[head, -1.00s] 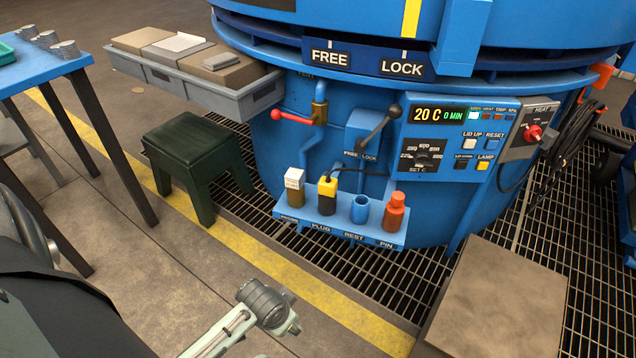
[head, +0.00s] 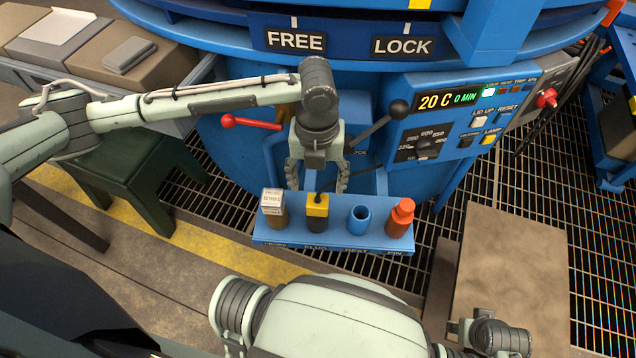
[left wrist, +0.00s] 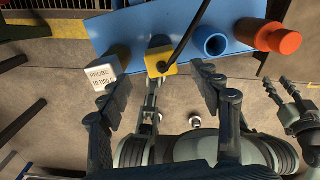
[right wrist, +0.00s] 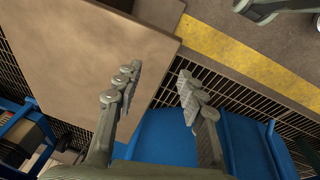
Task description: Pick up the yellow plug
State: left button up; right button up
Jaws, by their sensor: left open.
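The yellow plug (head: 317,205) has a dark lower part and a black cable at its top. It stands upright in the PLUG place of a blue shelf (head: 280,234) on the furnace front. My left gripper (head: 317,180) is open above and around the line of the plug, fingers pointing down, one to each side. In the left wrist view the plug (left wrist: 160,60) shows between the open fingers (left wrist: 157,75), not held. My right gripper (right wrist: 160,80) is open and empty near a brown slab, away from the shelf.
A white-topped probe (head: 272,203) stands left of the plug. A blue empty holder (head: 360,219) and red-orange pin (head: 400,217) stand to its right. A red lever (head: 250,123) and black-knobbed lever (head: 398,109) are behind. A brown slab (head: 515,270) lies right.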

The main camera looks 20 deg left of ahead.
aim_at(317, 200)
pick_arm(q)
jog(key=f, duration=0.3)
jog(key=shift+s+d+f, duration=0.1)
jog(key=shift+s+f, duration=0.1)
jog(key=shift+s, duration=0.1)
notch_tip(317, 200, down, 4)
jog(key=c, duration=1.2)
jog(key=shift+c, duration=0.4)
jog(key=shift+r, duration=0.15)
